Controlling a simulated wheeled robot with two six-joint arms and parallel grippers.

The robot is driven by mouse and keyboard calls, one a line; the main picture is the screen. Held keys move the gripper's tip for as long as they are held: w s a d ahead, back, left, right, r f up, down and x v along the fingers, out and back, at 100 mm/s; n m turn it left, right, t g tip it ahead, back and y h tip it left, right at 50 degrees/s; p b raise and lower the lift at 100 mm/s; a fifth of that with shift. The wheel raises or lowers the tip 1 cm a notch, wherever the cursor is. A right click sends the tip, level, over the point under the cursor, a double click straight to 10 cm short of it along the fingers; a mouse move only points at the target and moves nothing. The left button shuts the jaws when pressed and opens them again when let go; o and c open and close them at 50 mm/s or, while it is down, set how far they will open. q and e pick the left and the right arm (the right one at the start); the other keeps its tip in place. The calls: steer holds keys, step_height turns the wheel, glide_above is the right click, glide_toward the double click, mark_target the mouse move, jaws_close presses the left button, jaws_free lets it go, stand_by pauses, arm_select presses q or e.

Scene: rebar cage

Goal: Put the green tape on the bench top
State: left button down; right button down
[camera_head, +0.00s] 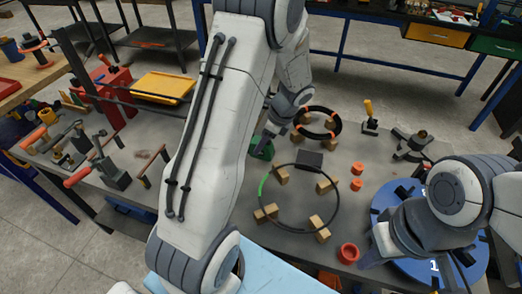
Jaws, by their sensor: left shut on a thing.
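The green tape (262,151) shows as a small green roll at the middle of the bench, partly hidden by my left arm. My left gripper (267,137) is shut on it, close over the grey bench top (350,212). I cannot tell whether the tape touches the bench. My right gripper (374,256) is at the lower right, beside the blue disc; its fingers are not clear enough to tell open from shut.
A large dark ring (338,202) with a green section rests on wooden blocks (319,228). A smaller ring (338,122) lies behind it. Orange pieces (357,168), a red ring (348,253) and a blue disc (408,268) are on the right. Tools and clamps (112,172) crowd the left.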

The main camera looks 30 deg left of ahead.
mark_target(261, 152)
arm_select(q)
steer(key=shift+f, duration=2)
steer(key=shift+f, duration=0.15)
steer(key=c, duration=0.6)
jaws_free()
steer(key=shift+c, duration=0.2)
